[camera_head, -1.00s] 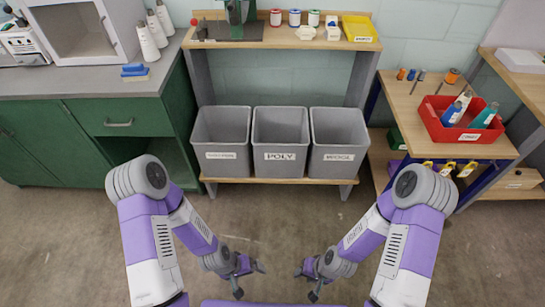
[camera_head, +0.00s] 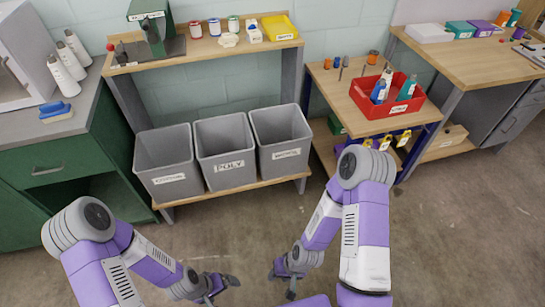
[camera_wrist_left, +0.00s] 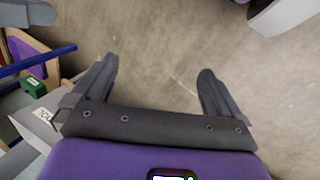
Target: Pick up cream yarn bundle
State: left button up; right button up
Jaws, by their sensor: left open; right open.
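No thing in view is clearly a cream yarn bundle. A small cream-white lump (camera_head: 228,40) lies on the wooden shelf top between the thread spools and a small white-and-blue item; it is too small to tell what it is. My left gripper (camera_head: 222,291) is open and empty above the floor, well in front of the bins. It also shows in the left wrist view (camera_wrist_left: 158,70), with its two fingers apart and only floor between them. My right gripper (camera_head: 279,282) is open and empty, to the right of the left one, also above the floor.
Three grey bins, one marked POLY (camera_head: 228,152), stand on the low shelf. A red tray (camera_head: 369,107) with bottles sits on a wooden table at the right. A yellow tray (camera_head: 280,28) is on the shelf top. White cones (camera_head: 66,70) stand on the left counter. The floor is clear.

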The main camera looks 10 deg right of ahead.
aim_at(229, 39)
jog(key=u, duration=0.25)
jog(key=i, duration=1.15)
jog(key=u, duration=0.25)
